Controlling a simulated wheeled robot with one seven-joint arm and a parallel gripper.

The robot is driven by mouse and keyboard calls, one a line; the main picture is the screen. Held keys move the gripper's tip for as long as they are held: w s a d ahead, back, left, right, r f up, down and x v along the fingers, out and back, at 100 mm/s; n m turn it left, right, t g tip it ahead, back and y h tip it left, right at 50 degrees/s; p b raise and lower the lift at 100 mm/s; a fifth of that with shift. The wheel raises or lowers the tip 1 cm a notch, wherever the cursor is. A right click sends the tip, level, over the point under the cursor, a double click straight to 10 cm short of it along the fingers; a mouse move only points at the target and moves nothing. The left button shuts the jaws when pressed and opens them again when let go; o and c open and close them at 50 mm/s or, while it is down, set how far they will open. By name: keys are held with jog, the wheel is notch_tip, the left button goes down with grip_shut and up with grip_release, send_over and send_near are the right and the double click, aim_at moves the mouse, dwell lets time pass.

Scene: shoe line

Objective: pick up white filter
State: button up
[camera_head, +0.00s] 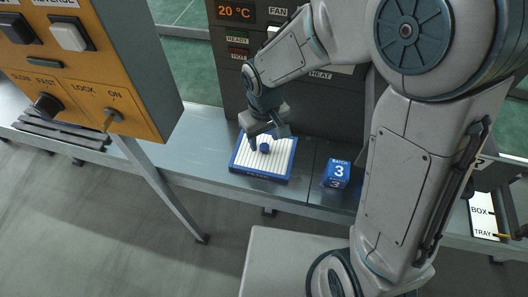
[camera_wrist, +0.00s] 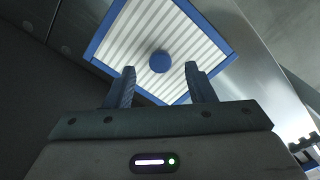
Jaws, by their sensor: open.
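The white filter (camera_head: 281,160) is a flat pleated panel in a blue frame with a round blue knob at its middle. It lies on the grey metal bench in the head view. It also shows in the wrist view (camera_wrist: 205,43), where its knob (camera_wrist: 160,61) appears just beyond and between my fingertips. My gripper (camera_head: 268,142) is above the filter, close to the knob. In the wrist view my gripper (camera_wrist: 160,80) has its two fingers apart with nothing between them. I cannot tell whether a finger touches the filter.
A blue block marked "BATCH 3" (camera_head: 337,174) stands right of the filter. A dark machine with a temperature display (camera_head: 237,12) stands behind it. An orange control panel (camera_head: 90,80) rises at the left. A "BOX / TRAY" sign (camera_head: 482,217) lies at the far right.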

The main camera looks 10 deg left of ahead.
aim_at(264, 151)
jog(key=shift+f, duration=1.35)
grip_shut()
